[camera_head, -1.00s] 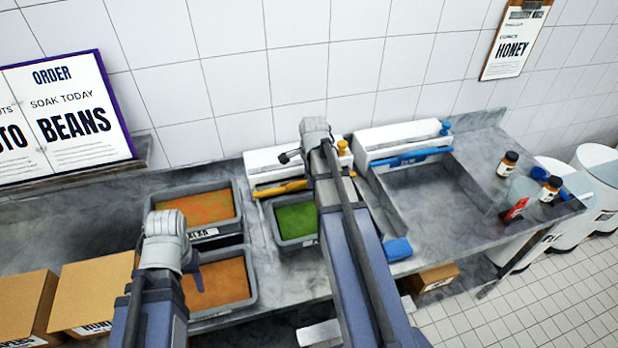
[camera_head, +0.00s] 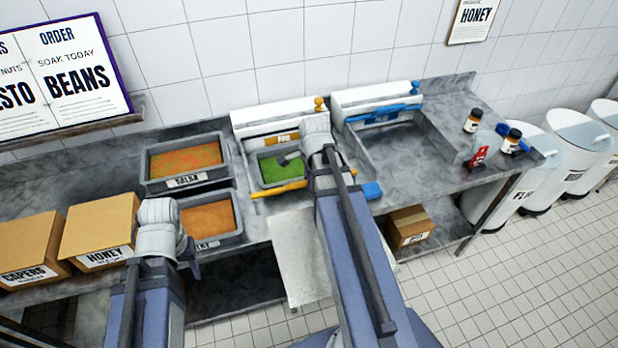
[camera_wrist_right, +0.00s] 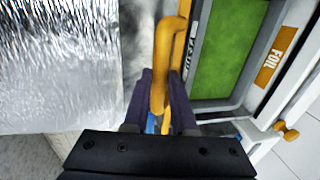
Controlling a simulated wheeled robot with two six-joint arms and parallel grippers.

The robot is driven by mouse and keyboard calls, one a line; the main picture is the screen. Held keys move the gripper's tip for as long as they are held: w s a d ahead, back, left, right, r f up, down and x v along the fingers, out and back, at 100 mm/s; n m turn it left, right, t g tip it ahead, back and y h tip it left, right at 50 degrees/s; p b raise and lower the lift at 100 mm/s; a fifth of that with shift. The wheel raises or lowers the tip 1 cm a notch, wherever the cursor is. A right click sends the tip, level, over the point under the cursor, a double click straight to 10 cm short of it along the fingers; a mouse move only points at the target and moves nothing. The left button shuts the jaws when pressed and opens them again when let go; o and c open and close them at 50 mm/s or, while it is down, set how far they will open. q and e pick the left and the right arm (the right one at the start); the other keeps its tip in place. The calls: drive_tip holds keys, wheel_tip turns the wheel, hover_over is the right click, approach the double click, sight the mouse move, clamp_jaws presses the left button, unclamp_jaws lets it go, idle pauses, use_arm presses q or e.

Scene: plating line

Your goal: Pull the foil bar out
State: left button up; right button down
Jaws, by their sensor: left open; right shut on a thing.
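The yellow foil bar (camera_head: 278,189) lies across the front of the green-filled tray (camera_head: 272,169), away from the white foil dispenser (camera_head: 250,121). My right gripper (camera_wrist_right: 165,88) is shut on the bar (camera_wrist_right: 166,50) in the wrist view; in the head view my arm hides its fingers. A silvery foil sheet (camera_head: 298,262) extends from beside the bar past the counter's front edge; it also fills the left of the wrist view (camera_wrist_right: 60,60). The green filling stays visible. My left gripper (camera_head: 186,254) is open and empty, near the front orange-filled tray (camera_head: 226,240).
A second dispenser with a blue bar (camera_head: 384,115) stands right of the foil one. A small blue block (camera_head: 372,191) lies at the counter's front. Two cardboard boxes (camera_head: 98,226) (camera_head: 22,250) stand at left. Jars (camera_head: 473,121) stand at the right end.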

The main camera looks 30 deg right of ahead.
drive_tip(key=shift+s+a, duration=0.1)
drive_tip(key=shift+s, duration=0.1)
drive_tip(key=c, duration=1.2)
unclamp_jaws()
drive_tip(key=o, duration=0.5)
drive_tip(key=shift+s, duration=0.1)
drive_tip(key=shift+r, duration=0.15)
drive_tip(key=r+p, duration=0.2)
drive_tip(key=s+r+p, duration=0.1)
drive_tip(key=r+p, duration=0.4)
drive_tip(key=shift+s+a+r+p, duration=0.15)
drive_tip(key=shift+r+p, duration=0.05)
drive_tip(key=shift+p, duration=0.1)
